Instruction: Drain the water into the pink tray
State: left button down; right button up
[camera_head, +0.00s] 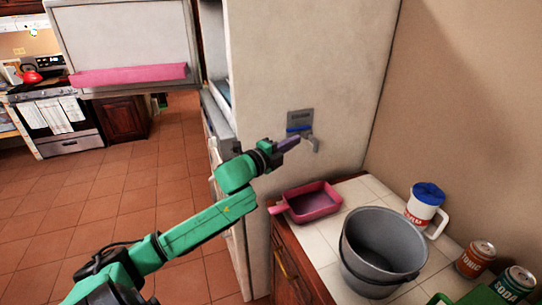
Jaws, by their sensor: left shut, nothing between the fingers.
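A pink tray (314,204) with a short handle on its left sits on the white-tiled counter, below a grey metal tap (314,142) on the pale upright panel. The tap has a small grey sign plate (300,116) above it and a blue part beside it. My left gripper (293,143) is shut and empty, right at the blue part, just left of the spout. I cannot tell whether it touches the tap. No water stream can be made out. My right gripper is not in view.
A grey bucket (382,246) stands right of the tray. An open door (125,38) with a pink shelf hangs at upper left. Tiled floor is clear at left.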

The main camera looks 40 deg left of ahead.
pick_arm(q)
jog(key=s+a+b, duration=0.1)
jog(key=s+a, duration=0.2)
jog(key=s, duration=0.4)
jog(key=shift+s+a+f, duration=0.15)
jog(key=shift+s+f, duration=0.05)
jog(key=shift+f, duration=0.05)
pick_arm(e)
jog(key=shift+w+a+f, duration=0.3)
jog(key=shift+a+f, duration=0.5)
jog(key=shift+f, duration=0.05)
